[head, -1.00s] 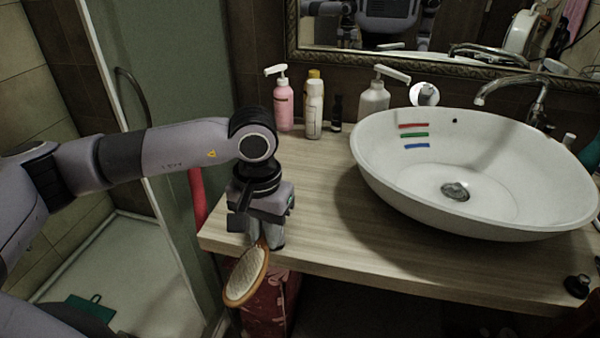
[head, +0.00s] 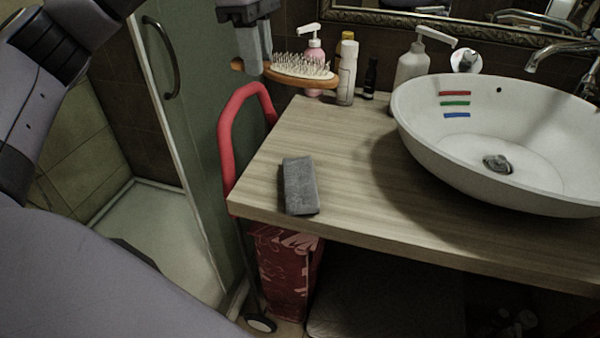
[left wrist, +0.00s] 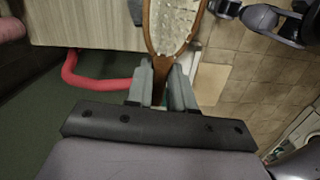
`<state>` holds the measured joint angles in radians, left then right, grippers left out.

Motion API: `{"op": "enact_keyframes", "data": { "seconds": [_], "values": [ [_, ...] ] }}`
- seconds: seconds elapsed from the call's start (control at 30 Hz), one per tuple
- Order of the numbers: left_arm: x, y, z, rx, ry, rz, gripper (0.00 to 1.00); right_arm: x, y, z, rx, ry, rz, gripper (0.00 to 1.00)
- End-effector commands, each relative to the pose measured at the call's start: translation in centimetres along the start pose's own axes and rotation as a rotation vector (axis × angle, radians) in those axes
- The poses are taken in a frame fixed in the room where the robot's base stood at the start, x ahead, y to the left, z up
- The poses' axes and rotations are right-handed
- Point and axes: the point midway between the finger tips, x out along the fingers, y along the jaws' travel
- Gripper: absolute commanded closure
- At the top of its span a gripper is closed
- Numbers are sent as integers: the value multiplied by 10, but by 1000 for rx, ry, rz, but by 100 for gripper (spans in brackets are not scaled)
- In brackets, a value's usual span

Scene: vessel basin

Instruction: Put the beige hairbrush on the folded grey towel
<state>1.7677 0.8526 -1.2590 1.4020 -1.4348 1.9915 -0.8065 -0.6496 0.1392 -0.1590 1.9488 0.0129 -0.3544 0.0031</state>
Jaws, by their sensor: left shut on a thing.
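The beige hairbrush (head: 302,70) is held in the air with its bristles up, above the left back part of the counter. My left gripper (head: 257,68) is shut on its handle. In the left wrist view the brush (left wrist: 175,22) points away from my left gripper (left wrist: 163,82), its handle between the two fingers. The folded grey towel (head: 299,186) lies flat on the counter near its left front corner, below and in front of the brush. Nothing lies on the towel.
A white basin (head: 430,140) fills the right side. A red rail (head: 228,140) stands left of the counter.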

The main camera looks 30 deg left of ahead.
Motion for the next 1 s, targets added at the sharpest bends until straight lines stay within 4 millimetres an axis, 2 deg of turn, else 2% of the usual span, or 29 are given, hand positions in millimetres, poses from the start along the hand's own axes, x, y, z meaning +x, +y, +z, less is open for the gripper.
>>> {"op": "enact_keyframes", "data": {
  "seconds": [0.1, 0.2, 0.27, 0.43, 0.7, 0.8, 1.0],
  "values": [
    [-8, -1, -4, -71, -6, 6, 100, 2, 0, 2, 0, 0, 0, 49],
    [-1, -1, -5, -93, -6, 5, 100, 5, 0, 6, 0, 0, 0, 49],
    [10, -1, -6, -97, -6, 4, 100, 8, 0, 10, 1, 0, 0, 49],
    [52, -1, -11, -97, -4, 2, 100, 14, -1, 18, 7, -5, -3, 49],
    [118, -1, -16, -96, -4, 4, 100, 13, -3, 11, 10, 2, -9, 49],
    [134, -1, -18, -95, -4, 4, 100, 13, -3, 11, 9, 1, -10, 49],
    [150, 0, -19, -95, -5, 7, 100, 13, -3, 12, 7, 1, -10, 49]
  ]
}}
